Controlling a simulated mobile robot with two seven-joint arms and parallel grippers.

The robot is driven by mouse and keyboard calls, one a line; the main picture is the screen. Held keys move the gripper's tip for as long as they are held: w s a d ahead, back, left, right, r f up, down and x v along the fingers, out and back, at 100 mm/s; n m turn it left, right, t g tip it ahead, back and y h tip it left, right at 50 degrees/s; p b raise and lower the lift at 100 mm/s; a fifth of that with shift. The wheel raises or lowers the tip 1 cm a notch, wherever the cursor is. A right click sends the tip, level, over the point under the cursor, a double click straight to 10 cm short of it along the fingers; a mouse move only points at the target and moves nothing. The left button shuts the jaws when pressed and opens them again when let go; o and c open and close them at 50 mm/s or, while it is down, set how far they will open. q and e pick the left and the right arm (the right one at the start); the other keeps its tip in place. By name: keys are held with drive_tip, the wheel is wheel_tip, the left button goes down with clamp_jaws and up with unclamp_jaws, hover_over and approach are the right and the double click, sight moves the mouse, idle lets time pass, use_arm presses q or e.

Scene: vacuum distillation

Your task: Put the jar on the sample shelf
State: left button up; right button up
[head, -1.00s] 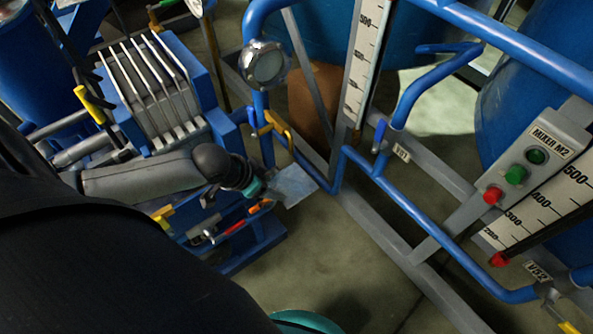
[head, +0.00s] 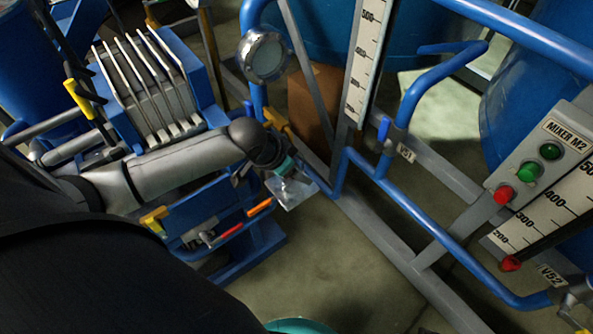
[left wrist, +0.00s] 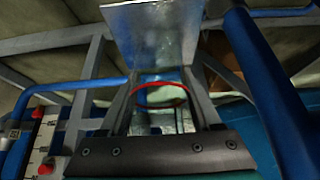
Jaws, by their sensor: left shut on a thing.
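My left gripper (head: 284,172) reaches in from the left in the head view, beside the blue pipe frame. In the left wrist view the gripper (left wrist: 160,100) is shut on a clear jar (left wrist: 160,110) with a red ring at its rim. A flat grey metal plate, which looks like the sample shelf (left wrist: 155,35), lies just beyond the fingertips. In the head view this shelf (head: 298,199) shows close to the gripper. The jar is hard to make out there, and I cannot tell whether it touches the shelf. My right gripper is not in view.
Blue pipes (head: 405,195) and a level scale (head: 362,65) stand to the right of the gripper. A round gauge (head: 263,56) is just above it. A blue ribbed unit (head: 150,85) stands at left. The mixer panel (head: 535,160) is at far right.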

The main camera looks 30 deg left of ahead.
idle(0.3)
use_arm(q)
drive_tip(key=o, duration=1.5)
drive_tip(key=shift+c, duration=0.2)
drive_tip(key=shift+r, duration=0.15)
drive_tip(key=shift+s+r+p, duration=0.1)
drive_tip(key=shift+r+p, duration=0.05)
drive_tip(key=shift+p, duration=0.15)
drive_tip(key=shift+s+a+r+p, duration=0.2)
drive_tip(key=shift+s+r+p, duration=0.2)
drive_tip(key=shift+p, duration=0.1)
drive_tip(key=s+a+p, duration=0.4)
drive_tip(key=s, duration=0.6)
drive_tip(key=shift+s+a+f, duration=0.15)
drive_tip(key=shift+s+a, duration=0.05)
drive_tip(key=shift+s, duration=0.1)
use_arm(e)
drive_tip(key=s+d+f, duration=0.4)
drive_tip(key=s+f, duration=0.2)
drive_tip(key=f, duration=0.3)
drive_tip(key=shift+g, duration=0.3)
